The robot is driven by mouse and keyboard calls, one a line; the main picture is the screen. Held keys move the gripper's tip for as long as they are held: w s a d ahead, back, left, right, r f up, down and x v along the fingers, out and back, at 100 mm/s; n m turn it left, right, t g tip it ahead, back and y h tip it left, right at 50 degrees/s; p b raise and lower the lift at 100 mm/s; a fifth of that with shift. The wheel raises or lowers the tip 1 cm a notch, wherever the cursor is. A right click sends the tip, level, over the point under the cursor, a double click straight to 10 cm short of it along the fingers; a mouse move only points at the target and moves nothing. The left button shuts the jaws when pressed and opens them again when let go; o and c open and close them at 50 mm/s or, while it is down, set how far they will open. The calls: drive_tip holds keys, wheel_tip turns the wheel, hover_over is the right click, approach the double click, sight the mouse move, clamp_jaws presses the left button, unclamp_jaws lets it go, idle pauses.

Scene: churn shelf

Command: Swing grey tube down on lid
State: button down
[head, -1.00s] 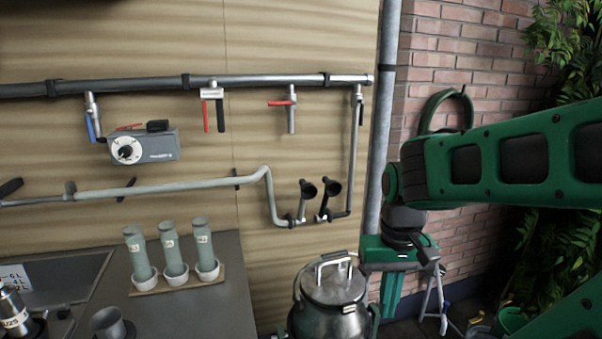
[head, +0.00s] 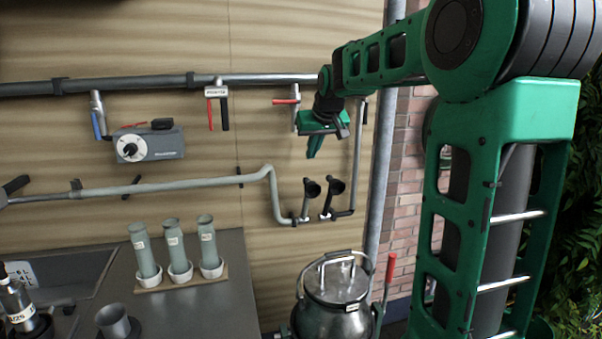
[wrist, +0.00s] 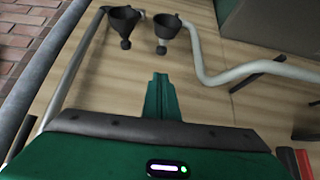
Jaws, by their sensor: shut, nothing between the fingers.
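The short grey tube (head: 304,207) points up from the wall pipe with a black cup at its top. A black tube (head: 327,207) with a similar cup stands just right of it. In the wrist view the grey tube's cup (wrist: 166,25) is right of the other cup (wrist: 123,20). The churn's steel lid (head: 332,287) lies below both tubes, under its handle. My gripper (head: 313,150) is shut and empty, above the cups and in front of the wall, apart from both tubes. Its shut fingers show in the wrist view (wrist: 159,92).
A red-handled lever (head: 285,101) sits close to my gripper, and a vertical grey pipe (head: 352,150) runs right of it. A red rod (head: 390,270) stands right of the churn (head: 332,318). Several green-grey cylinders (head: 174,246) stand on the counter at left.

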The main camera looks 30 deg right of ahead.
drive_tip(key=x, duration=1)
drive_tip(key=shift+s+f, duration=0.1)
idle(0.3)
